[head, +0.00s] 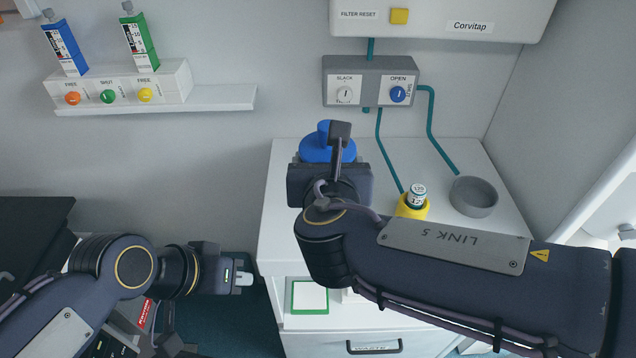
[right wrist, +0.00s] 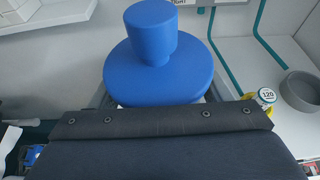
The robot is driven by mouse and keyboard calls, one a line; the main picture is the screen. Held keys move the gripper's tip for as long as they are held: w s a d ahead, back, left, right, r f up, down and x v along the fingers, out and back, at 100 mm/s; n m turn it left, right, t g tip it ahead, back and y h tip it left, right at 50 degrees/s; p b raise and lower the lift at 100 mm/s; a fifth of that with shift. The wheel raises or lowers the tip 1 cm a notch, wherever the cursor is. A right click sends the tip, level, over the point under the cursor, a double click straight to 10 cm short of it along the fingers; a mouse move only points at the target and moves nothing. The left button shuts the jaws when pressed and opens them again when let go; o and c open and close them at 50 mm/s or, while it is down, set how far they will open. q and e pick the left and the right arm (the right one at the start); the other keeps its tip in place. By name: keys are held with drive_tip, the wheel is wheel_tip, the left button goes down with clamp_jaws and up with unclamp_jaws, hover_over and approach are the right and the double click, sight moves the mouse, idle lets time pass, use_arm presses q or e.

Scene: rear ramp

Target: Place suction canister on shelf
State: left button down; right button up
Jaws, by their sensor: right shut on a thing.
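The suction canister (head: 322,151) shows as a round blue lid with a blue knob on top, above the back left of the white cabinet top. My right gripper (head: 330,183) is shut on it. In the right wrist view the canister (right wrist: 158,65) looks roughly upright. Its body is hidden behind the gripper, so I cannot tell whether it touches the cabinet top. A white shelf (head: 225,97) is on the wall at the left. My left gripper (head: 240,278) is low, left of the cabinet, with nothing visible in it; its finger gap is unclear.
The white cabinet top (head: 285,210) also holds a grey bowl (head: 474,197) and a white-capped vial in a yellow holder (head: 412,207). Teal tubes run from a grey valve box (head: 370,82). A green-framed white square (head: 310,297) is at the cabinet front. Two flowmeters stand above the shelf.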

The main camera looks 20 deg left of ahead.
drive_tip(key=f, duration=0.1)
drive_tip(key=w+a+f, duration=0.2)
drive_tip(key=f, duration=0.1)
drive_tip(key=shift+w+b, duration=0.25)
drive_tip(key=shift+b, duration=0.05)
drive_tip(key=shift+w+a+f+b, duration=0.15)
drive_tip(key=shift+f+b, duration=0.1)
drive_tip(key=shift+f, duration=0.65)
drive_tip(key=shift+w+d+f+b, duration=0.1)
drive_tip(key=shift+f+b, duration=0.15)
drive_tip(key=shift+f, duration=0.65)
drive_tip(key=shift+f, duration=0.15)
drive_tip(key=o, duration=1.4)
